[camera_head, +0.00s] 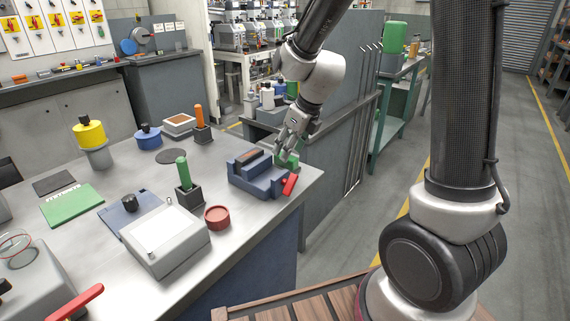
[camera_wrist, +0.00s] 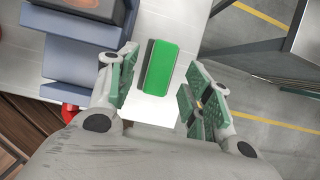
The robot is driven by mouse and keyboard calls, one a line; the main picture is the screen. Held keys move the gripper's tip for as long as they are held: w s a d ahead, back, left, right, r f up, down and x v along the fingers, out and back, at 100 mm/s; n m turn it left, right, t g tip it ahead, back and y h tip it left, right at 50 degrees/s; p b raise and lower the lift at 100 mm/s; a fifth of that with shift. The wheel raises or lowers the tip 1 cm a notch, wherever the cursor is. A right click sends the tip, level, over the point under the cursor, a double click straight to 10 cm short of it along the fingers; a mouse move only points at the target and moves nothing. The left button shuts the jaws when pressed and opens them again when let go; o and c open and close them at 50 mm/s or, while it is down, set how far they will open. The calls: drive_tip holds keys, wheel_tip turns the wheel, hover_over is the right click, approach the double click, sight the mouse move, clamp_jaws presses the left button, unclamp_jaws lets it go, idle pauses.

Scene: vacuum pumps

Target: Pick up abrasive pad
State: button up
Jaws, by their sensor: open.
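The abrasive pad seems to be the green rounded block (camera_wrist: 158,67), lying flat on the light bench top in the wrist view. My gripper (camera_wrist: 161,88) is open and empty. Its two green-lined fingers stand to the left and right of the block, with gaps on both sides, and the block's far part extends beyond the fingertips. In the head view my gripper (camera_head: 286,155) is low over the bench's right corner, behind the blue vise. There the pad is mostly hidden by the gripper, and its green is hard to tell from the finger pads.
The blue vise (camera_head: 252,180) with a red handle (camera_head: 290,184) stands close to the left of the pad. The bench edge drops to the floor on the right. A red round tin (camera_head: 217,217), a green-handled tool (camera_head: 182,173) and a grey box (camera_head: 165,240) stand farther left.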

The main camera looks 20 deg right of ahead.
drive_tip(key=x, duration=0.4)
drive_tip(key=shift+d+f, duration=0.1)
drive_tip(key=shift+f, duration=0.25)
drive_tip(key=shift+c, duration=0.4)
drive_tip(key=c, duration=0.6)
drive_tip(key=shift+r, duration=0.1)
